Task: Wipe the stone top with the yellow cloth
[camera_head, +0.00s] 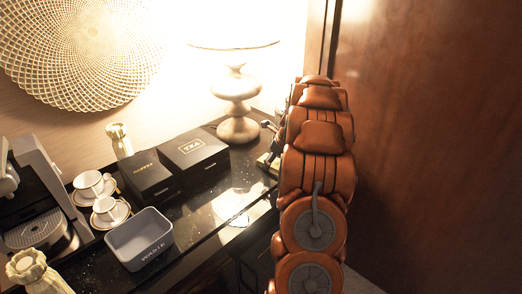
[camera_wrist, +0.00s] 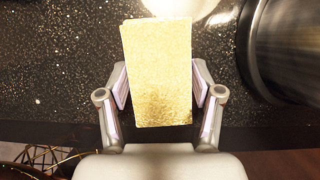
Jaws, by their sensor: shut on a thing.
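The yellow cloth (camera_wrist: 157,75) is a flat, folded rectangle between the two fingers of my gripper (camera_wrist: 160,92) in the wrist view. My gripper is shut on it, low over the dark stone top (camera_wrist: 60,55); I cannot tell whether the cloth touches the stone. In the head view the cloth's edge (camera_head: 268,162) shows just left of my orange arm, which hides most of the gripper. The stone top (camera_head: 205,205) is black, speckled and glossy, with pale specks and a bright reflection near its middle.
The lamp (camera_head: 237,100) stands close behind the gripper. Black coffee (camera_head: 148,178) and tea (camera_head: 194,155) boxes, a grey waste bin (camera_head: 139,240), white cups (camera_head: 95,184) and a coffee machine (camera_head: 38,205) stand to the left. A brown wooden panel (camera_head: 440,140) is at right.

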